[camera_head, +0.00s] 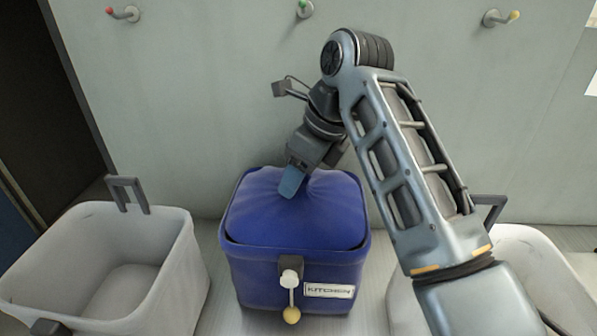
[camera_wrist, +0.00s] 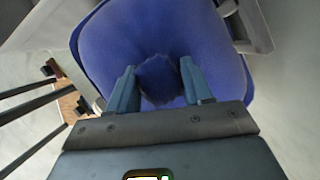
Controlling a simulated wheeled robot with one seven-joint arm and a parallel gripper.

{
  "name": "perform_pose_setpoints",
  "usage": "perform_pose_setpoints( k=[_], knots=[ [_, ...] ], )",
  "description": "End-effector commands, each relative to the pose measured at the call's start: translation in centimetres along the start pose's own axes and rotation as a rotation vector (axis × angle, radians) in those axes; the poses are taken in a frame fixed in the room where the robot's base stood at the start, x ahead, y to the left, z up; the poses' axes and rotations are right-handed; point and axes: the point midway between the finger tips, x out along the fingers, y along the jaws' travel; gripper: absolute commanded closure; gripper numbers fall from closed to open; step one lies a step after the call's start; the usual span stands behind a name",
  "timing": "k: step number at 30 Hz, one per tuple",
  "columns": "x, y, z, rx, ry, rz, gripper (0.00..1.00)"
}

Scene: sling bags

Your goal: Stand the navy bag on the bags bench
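The blue bag (camera_head: 295,212) has a soft, rounded top and sits inside a blue bin (camera_head: 262,278) with a label reading "KITCHEN". The bag's lower part is hidden by the bin walls. In the wrist view the bag (camera_wrist: 150,35) fills the upper middle, with a darker, gathered lump at its top. My gripper (camera_head: 292,190) reaches down onto the bag top from above. In the wrist view my gripper (camera_wrist: 160,82) has a finger on each side of the lump, and both appear to touch it. I do not recognise a bags bench in view.
A white, empty-looking bin (camera_head: 182,262) stands to the left, and another white bin (camera_head: 540,280) stands at the right, partly behind my arm. A pale wall (camera_head: 230,90) with several coloured-tip hooks (camera_head: 125,13) rises behind. A dark opening is at far left.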

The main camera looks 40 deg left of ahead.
Motion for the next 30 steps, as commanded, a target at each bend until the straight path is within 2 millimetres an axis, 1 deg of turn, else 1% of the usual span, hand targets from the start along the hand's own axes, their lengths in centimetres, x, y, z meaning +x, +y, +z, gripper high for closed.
perform_pose_setpoints(
  k=[1, 2, 3, 10, 14, 17, 23, 25, 27, 30],
  knots=[
    [0.0, 0.0, 0.0, 0.000, 0.000, 0.000, 0.45],
    [0.0, 0.0, 0.0, 0.000, 0.000, 0.000, 0.42],
    [0.0, 0.0, 0.0, 0.000, 0.000, 0.000, 0.41],
    [-0.2, 0.0, 0.0, 0.000, -0.001, -0.001, 0.41],
    [-1.1, 0.0, 0.1, -0.001, -0.002, -0.002, 0.41],
    [-2.7, 0.0, 0.1, -0.002, -0.003, -0.003, 0.41],
    [-6.9, -0.1, 0.1, -0.002, -0.003, -0.004, 0.41],
    [-8.7, -0.1, 0.1, 0.000, -0.001, -0.006, 0.41],
    [-10.0, -0.1, 0.1, -0.001, 0.000, -0.005, 0.41],
    [-11.0, -0.1, 0.0, -0.001, 0.000, -0.004, 0.41]
  ],
)
